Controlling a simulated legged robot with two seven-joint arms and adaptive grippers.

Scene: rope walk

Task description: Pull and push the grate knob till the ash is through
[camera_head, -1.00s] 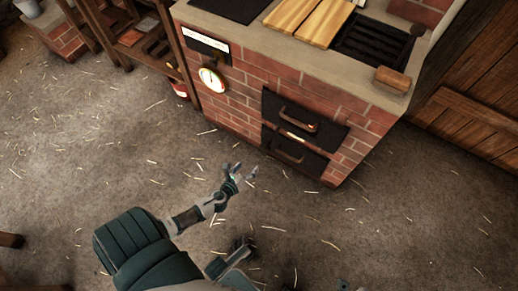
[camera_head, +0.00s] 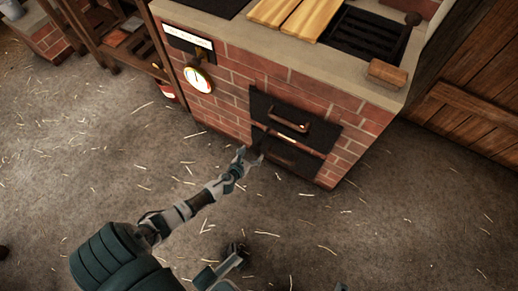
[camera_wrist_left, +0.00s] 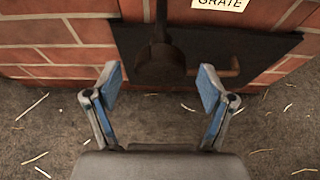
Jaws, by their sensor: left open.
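The grate knob (camera_wrist_left: 158,66) is a dark round end on a dark rod. In the left wrist view it stands out in front of a black plate on the brick stove, below a label reading "GRATE" (camera_wrist_left: 219,3). My left gripper (camera_head: 250,157) is open, its fingertips pointing at the stove's lower black door (camera_head: 290,157). In the left wrist view the knob shows between and just beyond the blue-padded fingertips (camera_wrist_left: 160,85), with no contact visible. The knob is hard to make out in the head view. The ash is not visible.
The brick stove (camera_head: 225,98) has a round gauge (camera_head: 198,79), an upper black door (camera_head: 300,117) with a handle, and a wooden block (camera_head: 388,74) on its top edge. A wooden rack (camera_head: 135,50) stands at left. The straw-strewn floor is clear in front.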

